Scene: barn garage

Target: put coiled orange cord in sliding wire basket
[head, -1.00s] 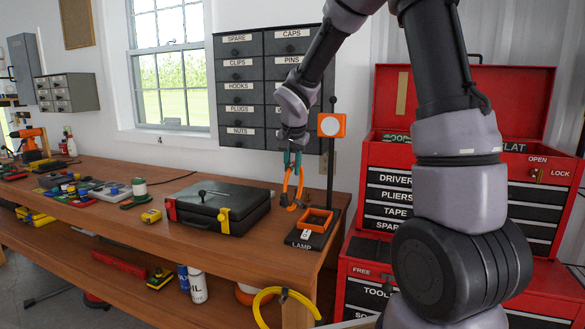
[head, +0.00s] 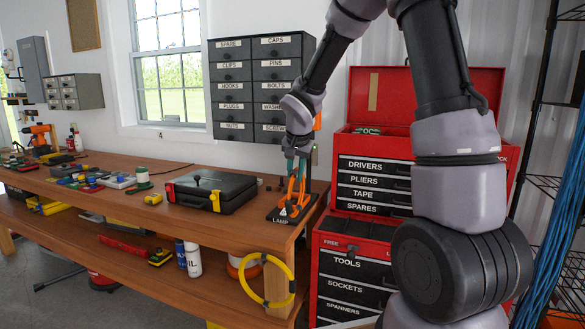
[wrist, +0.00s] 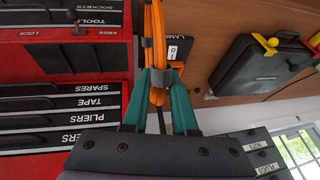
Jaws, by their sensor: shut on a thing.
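A black wire rack (head: 545,185) stands at the right edge of the head view. Its shelves are partly cut off, and I cannot tell whether a sliding basket is among them.
The workbench (head: 130,170) carries a black case (head: 212,190) and several small tools. A red tool chest (head: 330,245) stands right of the bench. A yellow coil (head: 247,285) hangs at the bench's end. Blue cords (head: 560,215) hang by the wire rack.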

